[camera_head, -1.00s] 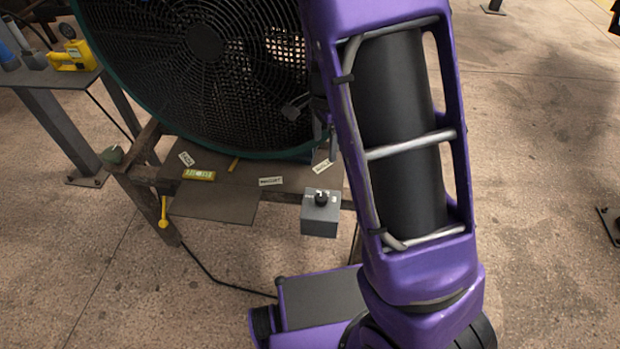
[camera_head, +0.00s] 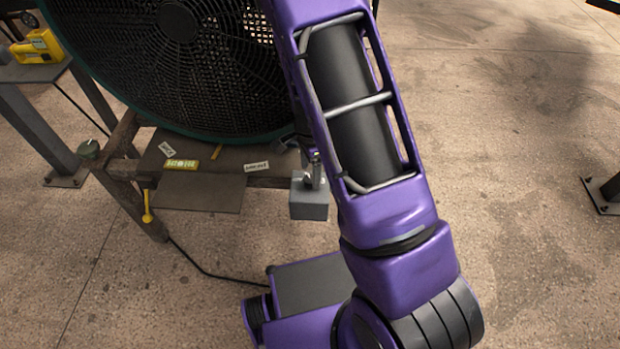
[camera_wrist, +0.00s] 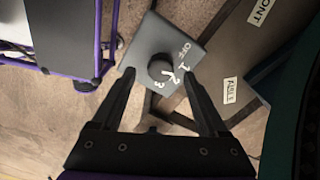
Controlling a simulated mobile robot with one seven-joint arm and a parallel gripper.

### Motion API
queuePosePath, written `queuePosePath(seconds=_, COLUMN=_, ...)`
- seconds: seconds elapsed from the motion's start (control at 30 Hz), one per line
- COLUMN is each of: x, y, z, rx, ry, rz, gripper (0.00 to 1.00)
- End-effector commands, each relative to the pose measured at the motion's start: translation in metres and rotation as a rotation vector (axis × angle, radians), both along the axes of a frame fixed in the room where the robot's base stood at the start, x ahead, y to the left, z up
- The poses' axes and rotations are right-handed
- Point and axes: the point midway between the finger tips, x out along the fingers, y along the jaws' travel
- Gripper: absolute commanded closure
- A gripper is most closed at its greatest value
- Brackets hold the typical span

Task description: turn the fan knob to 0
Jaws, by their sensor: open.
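The fan control is a grey box with a round black knob (camera_wrist: 160,68) on its top face, seen in the wrist view. White marks OFF, 1, 2 and 3 run along one side of the knob. I cannot clearly tell which mark the knob points at. My gripper (camera_wrist: 160,74) is open, with one finger on each side of the knob and no clear contact. In the head view the grey box (camera_head: 309,204) sits at the table's front edge. My gripper (camera_head: 314,172) is just above it, and the knob is hidden there.
The large round fan (camera_head: 190,60) stands on the table (camera_head: 200,192) behind the box. Paper labels lie on the table. A yellow lever (camera_head: 147,206) hangs at the front left. A yellow device (camera_head: 38,46) is on the side table.

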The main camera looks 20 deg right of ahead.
Motion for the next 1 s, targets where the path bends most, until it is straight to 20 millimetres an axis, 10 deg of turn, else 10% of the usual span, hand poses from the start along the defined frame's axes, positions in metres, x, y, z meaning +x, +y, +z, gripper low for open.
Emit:
queuePosePath(seconds=0.57, x=0.001, y=0.0, z=-0.027, rx=0.0, ry=-0.001, rz=0.0, gripper=0.25)
queuePosePath(seconds=1.0, x=0.001, y=0.0, z=-0.027, rx=0.0, ry=-0.001, rz=0.0, gripper=1.0)
